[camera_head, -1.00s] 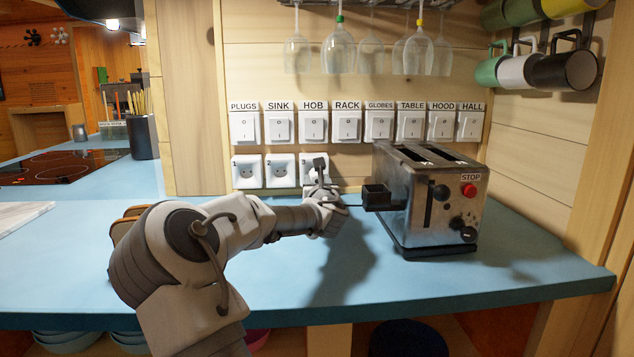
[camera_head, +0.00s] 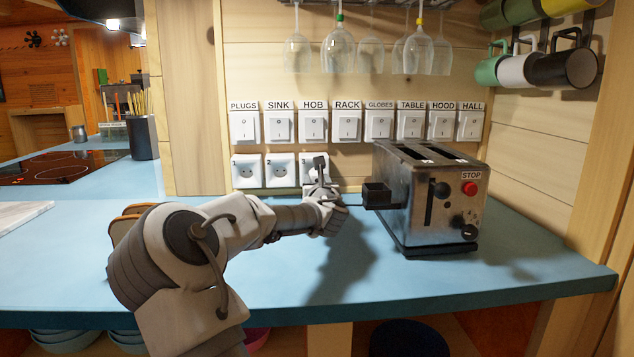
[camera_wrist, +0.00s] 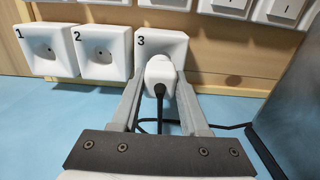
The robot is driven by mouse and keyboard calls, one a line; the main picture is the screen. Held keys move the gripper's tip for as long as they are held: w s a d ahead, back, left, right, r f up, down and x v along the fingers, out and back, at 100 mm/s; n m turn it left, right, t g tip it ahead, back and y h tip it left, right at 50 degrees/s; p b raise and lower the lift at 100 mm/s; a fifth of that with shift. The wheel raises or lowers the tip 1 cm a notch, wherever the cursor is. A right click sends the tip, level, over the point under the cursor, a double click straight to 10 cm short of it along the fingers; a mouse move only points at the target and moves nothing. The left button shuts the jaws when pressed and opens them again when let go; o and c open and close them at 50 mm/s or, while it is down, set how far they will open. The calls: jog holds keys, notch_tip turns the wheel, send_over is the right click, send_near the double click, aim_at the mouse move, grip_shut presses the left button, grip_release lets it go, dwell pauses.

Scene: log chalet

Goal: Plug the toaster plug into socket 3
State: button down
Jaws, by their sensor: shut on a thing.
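My gripper (camera_wrist: 158,95) is shut on the white toaster plug (camera_wrist: 160,75) in the wrist view. The plug is in front of socket 3 (camera_wrist: 150,40), with its black cord running back and then right. The plug's front is against or very close to the socket; its pins are hidden, so I cannot tell how deep it sits. In the head view my gripper (camera_head: 322,180) is in front of socket 3 (camera_head: 309,162) and hides the plug. The steel toaster (camera_head: 430,200) stands on the counter to the right.
Socket 1 (camera_wrist: 47,48) and socket 2 (camera_wrist: 103,52) are empty to the left. A row of labelled switches (camera_head: 313,124) is above. Glasses (camera_head: 340,50) hang overhead. Bread slices (camera_head: 128,222) are behind my arm. The blue counter (camera_head: 540,270) is clear at the front right.

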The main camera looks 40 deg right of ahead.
aim_at(316, 176)
jog(key=shift+x, duration=1.65)
jog(key=shift+c, duration=1.7)
grip_release()
jog(key=p+v, duration=0.3)
jog(key=v, duration=1.3)
jog(key=shift+s+a, duration=0.3)
jog(key=shift+s, duration=0.35)
